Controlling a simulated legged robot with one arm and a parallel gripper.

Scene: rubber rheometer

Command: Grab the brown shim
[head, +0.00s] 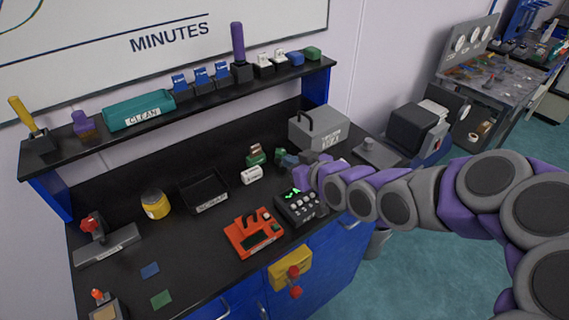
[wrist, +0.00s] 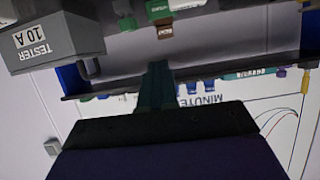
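A small brown piece (head: 256,147) shows in the head view at the top of a green block (head: 256,158), at the middle of the black bench; it looks like the brown shim. In the wrist view, which is upside down, the brown piece (wrist: 165,31) shows beside the green block (wrist: 158,10), just past the finger end. My gripper (head: 284,160) is right of the brown piece in the head view, apart from it. In the wrist view my gripper (wrist: 157,66) shows as one dark tapering finger shape, with nothing visible held. Its opening is not clear.
A grey tester box (head: 319,128) stands behind right of my gripper. A white labelled roll (head: 251,175), a black tray (head: 204,190), a dark keypad unit (head: 300,207) and a red device (head: 254,233) are nearby. A shelf (head: 180,108) runs along the back.

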